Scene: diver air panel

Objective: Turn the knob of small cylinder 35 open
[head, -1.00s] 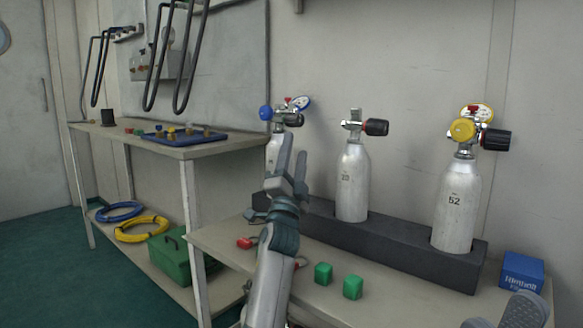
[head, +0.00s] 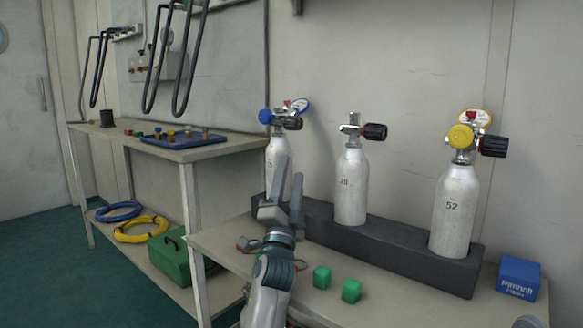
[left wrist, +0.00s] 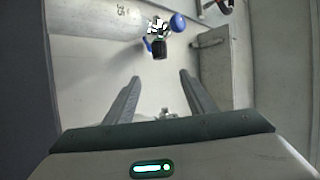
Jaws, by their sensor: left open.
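Small cylinder 35 (head: 276,150) is the leftmost silver bottle in the head view, upright in the dark rack. Its number 35 shows on its body in the left wrist view (left wrist: 121,9). At its top are a dark knob (head: 291,123) facing right and a blue regulator (head: 265,116) on the left. In the left wrist view the dark knob (left wrist: 160,50) lies beyond the fingertips, apart from them. My left gripper (head: 289,172) is open and empty, in front of the cylinder and below its valve. A grey part at the bottom right edge, probably my right gripper (head: 528,322), barely shows.
Cylinders (head: 350,190) and 52 (head: 453,210) stand to the right in the dark rack (head: 400,244). A side table (head: 215,150) with a blue tray stands left.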

